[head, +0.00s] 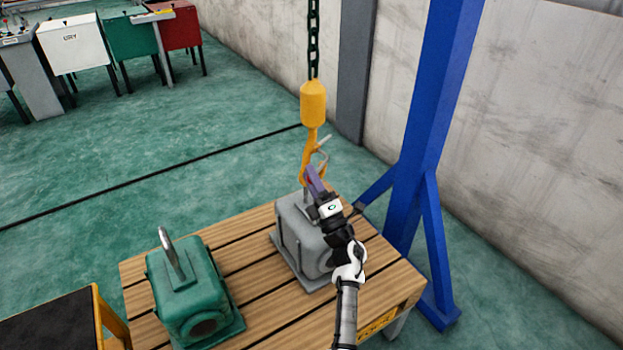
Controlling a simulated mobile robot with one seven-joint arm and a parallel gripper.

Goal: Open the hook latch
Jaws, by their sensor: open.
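A yellow hook (307,160) hangs from a dark chain (313,40) below a yellow block (313,103). A grey hook latch (322,157) shows at the hook's right side; its exact position is too small to tell. My gripper (317,187) is just below and right of the latch, above the grey housing (294,229). It is open, and I see nothing held in it. Whether it touches the hook cannot be told.
The grey housing stands on a wooden slatted table (255,285). A green housing (193,295) with a metal ring (168,250) stands at front left. A blue post (425,130) with braces rises on the right, near a concrete wall (540,140). Open floor lies behind.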

